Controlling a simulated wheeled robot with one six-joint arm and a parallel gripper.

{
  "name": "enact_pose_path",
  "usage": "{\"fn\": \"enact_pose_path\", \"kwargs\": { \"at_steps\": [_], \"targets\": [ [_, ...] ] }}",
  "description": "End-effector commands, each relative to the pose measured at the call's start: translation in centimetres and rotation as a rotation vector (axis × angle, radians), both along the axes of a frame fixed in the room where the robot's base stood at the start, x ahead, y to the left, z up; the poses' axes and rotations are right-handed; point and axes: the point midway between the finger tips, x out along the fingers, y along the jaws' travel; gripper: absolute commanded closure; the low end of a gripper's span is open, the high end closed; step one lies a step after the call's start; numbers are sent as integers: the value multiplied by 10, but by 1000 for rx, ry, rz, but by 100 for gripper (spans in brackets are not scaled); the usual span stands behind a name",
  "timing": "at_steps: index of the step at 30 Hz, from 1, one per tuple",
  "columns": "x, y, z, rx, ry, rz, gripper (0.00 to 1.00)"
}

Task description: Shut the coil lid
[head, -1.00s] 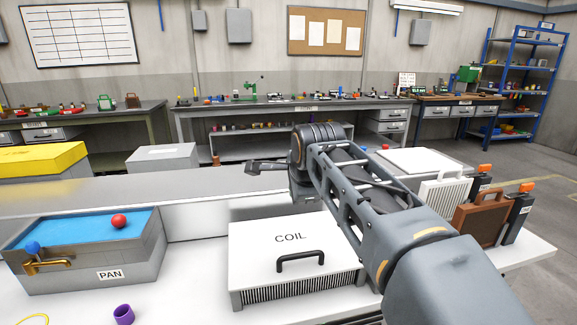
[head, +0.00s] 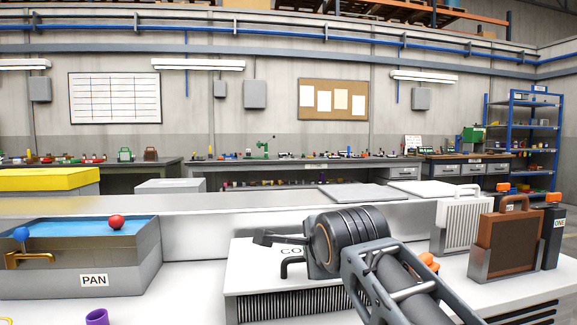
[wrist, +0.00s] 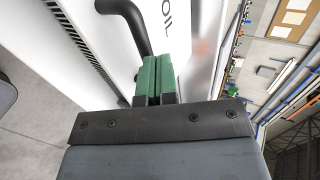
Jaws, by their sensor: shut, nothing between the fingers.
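The white coil lid (head: 252,260), with its COIL lettering and black handle (head: 287,266), lies flat on top of the vented coil box (head: 290,305). My arm hides its right part in the head view. My gripper (head: 258,238) is shut and empty, over the lid near the lettering. In the wrist view its green fingertips (wrist: 152,70) are pressed together beside the black handle (wrist: 128,22), with the white lid (wrist: 178,15) behind them. I cannot tell whether they touch the lid or handle.
The grey pan (head: 85,262) with blue inside stands at the left, with a red ball (head: 116,222) and a brass tap (head: 28,258). A purple ring (head: 97,317) lies in front. White and brown cases (head: 503,243) stand at the right. White bench is clear between pan and coil.

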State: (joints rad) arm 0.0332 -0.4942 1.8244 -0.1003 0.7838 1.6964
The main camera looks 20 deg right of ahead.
Motion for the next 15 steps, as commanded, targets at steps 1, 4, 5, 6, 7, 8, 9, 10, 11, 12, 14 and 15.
{"fn": "enact_pose_path", "kwargs": {
  "at_steps": [1,4,5,6,7,8,9,10,11,12,14,15],
  "targets": [
    [0,0,-5,0,0,0,100],
    [0,0,-8,0,0,0,100],
    [0,0,-9,0,0,0,100],
    [0,0,-9,0,0,0,100],
    [0,0,-10,0,0,0,100],
    [0,1,-10,0,0,0,100],
    [0,1,-10,1,0,1,100],
    [0,1,-10,1,0,1,100],
    [0,1,-10,0,0,1,100],
    [0,1,-10,0,0,1,100],
    [0,1,-10,0,0,1,100],
    [0,1,-10,0,1,1,100]
  ]
}}
